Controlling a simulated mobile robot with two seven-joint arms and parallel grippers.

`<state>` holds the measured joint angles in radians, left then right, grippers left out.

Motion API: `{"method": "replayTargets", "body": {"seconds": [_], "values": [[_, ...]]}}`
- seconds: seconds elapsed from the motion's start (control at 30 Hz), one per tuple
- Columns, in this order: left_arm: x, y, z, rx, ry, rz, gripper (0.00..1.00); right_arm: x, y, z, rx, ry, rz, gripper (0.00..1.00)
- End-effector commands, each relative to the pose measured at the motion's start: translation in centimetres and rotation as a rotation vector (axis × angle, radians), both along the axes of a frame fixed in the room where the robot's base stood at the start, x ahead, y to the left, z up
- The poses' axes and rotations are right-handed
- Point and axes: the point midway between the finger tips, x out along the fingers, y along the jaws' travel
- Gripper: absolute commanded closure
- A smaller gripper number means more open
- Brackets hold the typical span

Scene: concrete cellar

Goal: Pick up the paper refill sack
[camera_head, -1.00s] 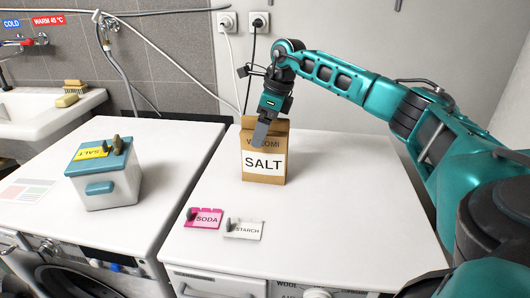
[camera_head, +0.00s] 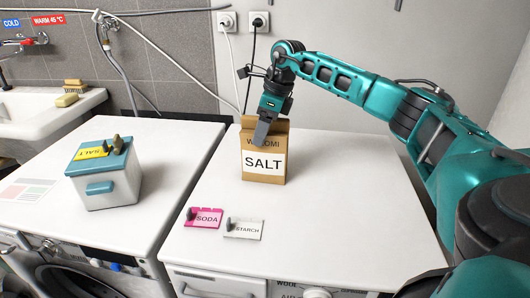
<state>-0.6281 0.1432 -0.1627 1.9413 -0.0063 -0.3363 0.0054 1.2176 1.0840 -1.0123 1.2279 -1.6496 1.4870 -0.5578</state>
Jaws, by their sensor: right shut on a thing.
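The paper refill sack (camera_head: 264,163) is brown with a white label reading SALT. It stands upright on the white top of the right-hand machine (camera_head: 330,200), towards its back. My right gripper (camera_head: 263,134) reaches down from above and is shut on the upper part of the sack. One grey finger lies over the front of the sack; the other finger is hidden behind it. The sack's base appears to rest on the machine top. My left gripper is not in view.
A white box with a teal lid and a yellow SALT label (camera_head: 103,178) stands on the left machine. A pink SODA card (camera_head: 204,218) and a white STARCH card (camera_head: 243,229) lie in front of the sack. A sink (camera_head: 40,125) is at the back left.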

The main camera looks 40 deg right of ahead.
Motion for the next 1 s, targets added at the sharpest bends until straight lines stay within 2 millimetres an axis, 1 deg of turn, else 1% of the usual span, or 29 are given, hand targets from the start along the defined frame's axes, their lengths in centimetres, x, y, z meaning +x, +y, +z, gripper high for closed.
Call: {"method": "replayTargets", "body": {"seconds": [0.03, 0.07, 0.43, 0.8, 1.0], "values": [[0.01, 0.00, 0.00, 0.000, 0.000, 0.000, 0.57, 0.01, 0.02, 0.02, 0.000, 0.000, 0.000, 0.61], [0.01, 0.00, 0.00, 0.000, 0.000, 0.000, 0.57, 0.01, 0.02, 0.02, 0.000, 0.000, 0.000, 0.64], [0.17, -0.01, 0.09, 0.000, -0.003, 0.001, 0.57, 0.01, 0.02, 0.02, 0.000, 0.000, 0.000, 0.99], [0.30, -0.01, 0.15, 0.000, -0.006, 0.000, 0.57, 0.07, 0.02, 0.19, 0.001, -0.005, 0.000, 1.00], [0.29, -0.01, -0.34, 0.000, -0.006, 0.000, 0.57, 0.11, 0.00, 0.67, 0.001, -0.007, 0.000, 1.00]]}}
